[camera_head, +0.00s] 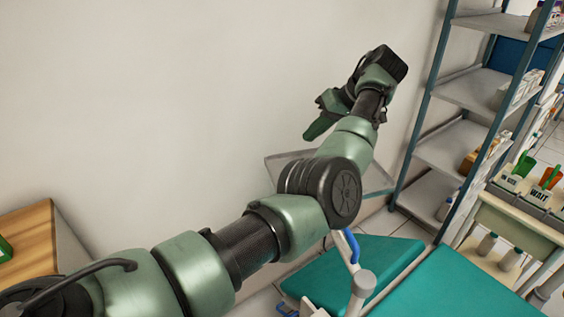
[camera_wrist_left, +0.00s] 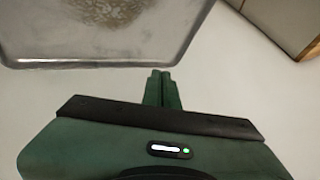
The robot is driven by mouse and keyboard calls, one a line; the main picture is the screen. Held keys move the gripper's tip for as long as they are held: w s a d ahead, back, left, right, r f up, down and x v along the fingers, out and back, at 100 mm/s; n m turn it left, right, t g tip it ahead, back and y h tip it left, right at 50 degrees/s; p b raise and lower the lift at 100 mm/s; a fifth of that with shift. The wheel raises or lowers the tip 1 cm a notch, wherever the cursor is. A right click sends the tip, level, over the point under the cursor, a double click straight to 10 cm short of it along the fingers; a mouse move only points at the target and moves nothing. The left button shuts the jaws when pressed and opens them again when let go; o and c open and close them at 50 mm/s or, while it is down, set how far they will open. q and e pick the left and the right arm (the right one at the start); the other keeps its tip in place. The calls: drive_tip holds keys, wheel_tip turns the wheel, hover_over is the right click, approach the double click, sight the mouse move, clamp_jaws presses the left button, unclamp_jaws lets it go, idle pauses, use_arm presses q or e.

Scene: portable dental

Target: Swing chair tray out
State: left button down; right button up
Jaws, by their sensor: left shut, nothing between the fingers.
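The chair tray (camera_head: 284,163) is a flat grey metal tray with a raised rim, beside the wall behind my left arm in the head view. My forearm hides much of it. In the left wrist view the tray (camera_wrist_left: 60,35) fills the upper left, with a mottled patch on its surface. My left gripper (camera_head: 314,130) points down and left above the tray's far side. Its green fingers (camera_wrist_left: 162,73) are shut with nothing between them, just short of the tray's rim in the wrist picture. I cannot tell whether they touch it. My right gripper is out of view.
The teal dental chair (camera_head: 450,288) lies at the lower right, with a blue-handled post (camera_head: 362,285) beside it. A metal shelf rack (camera_head: 470,90) and a cart (camera_head: 520,215) with cups stand at the right. A wooden cabinet (camera_head: 30,240) is at the left. The wall is close.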

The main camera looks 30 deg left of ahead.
sight(276, 167)
use_arm(q)
drive_tip(key=p+x, duration=0.1)
drive_tip(key=x, duration=0.9)
drive_tip(key=shift+a+f, duration=0.2)
drive_tip(key=shift+f, duration=0.15)
drive_tip(key=shift+s+a+r+p, duration=0.15)
drive_tip(key=shift+s+a+p, duration=0.4)
drive_tip(key=shift+s, duration=0.25)
drive_tip(key=shift+s+a, duration=0.6)
drive_tip(key=shift+s, duration=0.05)
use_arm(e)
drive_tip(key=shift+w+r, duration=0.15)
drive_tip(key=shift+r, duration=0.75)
